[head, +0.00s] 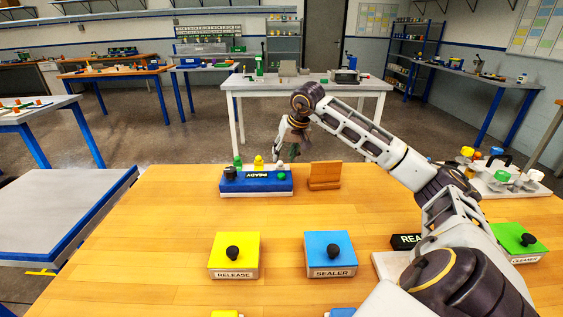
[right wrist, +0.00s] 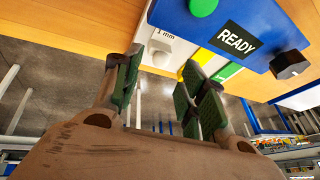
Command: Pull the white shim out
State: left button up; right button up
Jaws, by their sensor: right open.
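A blue box (head: 256,187) with a READY label stands at the back of the wooden table. In the right wrist view the white shim (right wrist: 176,44), marked 1 mm, sticks out of the blue box (right wrist: 240,18). Yellow and green (right wrist: 226,72) shims are beside it. My right gripper (right wrist: 162,62) is open, its green-padded fingers apart near the end of the white shim. Whether they touch it is unclear. My left gripper is not in view.
A wooden stand (head: 325,175) is right of the blue box. Yellow RELEASE (head: 220,248) and blue SEALER (head: 345,248) boxes with black knobs stand nearer. A white rack (head: 500,185) with coloured knobs is at the right. The table's left part is clear.

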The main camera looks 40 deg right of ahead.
aim_at(281, 162)
jog(key=shift+x, duration=1.95)
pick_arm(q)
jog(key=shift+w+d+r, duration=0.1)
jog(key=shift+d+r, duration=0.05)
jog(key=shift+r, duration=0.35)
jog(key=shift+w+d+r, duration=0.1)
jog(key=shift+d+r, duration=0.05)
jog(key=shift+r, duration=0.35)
pick_arm(e)
jog(key=shift+f, duration=0.15)
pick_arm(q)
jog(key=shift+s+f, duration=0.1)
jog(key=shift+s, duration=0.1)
